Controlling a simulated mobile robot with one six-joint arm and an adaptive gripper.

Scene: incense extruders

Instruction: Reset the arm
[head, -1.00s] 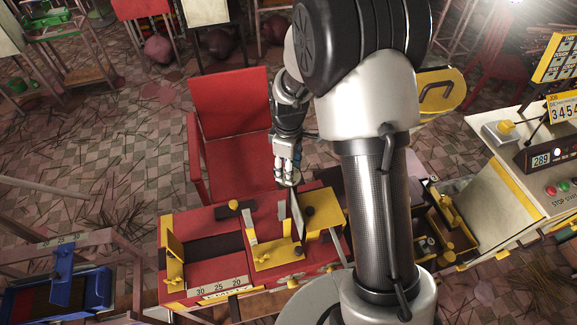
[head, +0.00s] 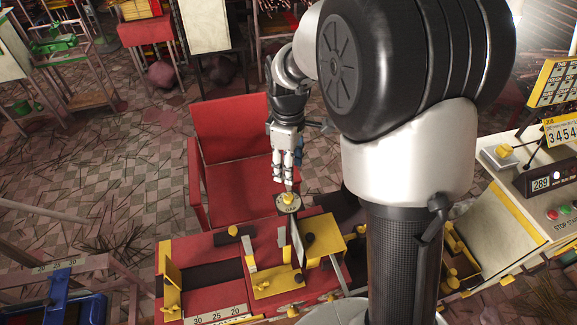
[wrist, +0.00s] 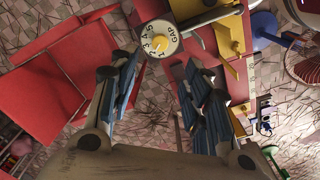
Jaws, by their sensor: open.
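My gripper (head: 283,180) hangs over the far edge of the red extruder bench, in front of the red chair. In the wrist view my gripper (wrist: 160,85) has its two blue-grey fingers spread apart with nothing between them. A round dial marked GAP with a yellow knob (head: 288,200) is at the bench's far edge, just below the fingertips in the head view. The dial also shows in the wrist view (wrist: 158,38), beyond the fingertips, its numbers readable. I see no contact between fingers and dial.
The red bench (head: 200,250) carries yellow plates, sliders and a 30-25-20 scale. The red chair (head: 232,140) stands behind it. A control console (head: 545,190) with a 289 display is at the right. A blue unit (head: 65,305) is at the lower left. Tiled floor lies open at left.

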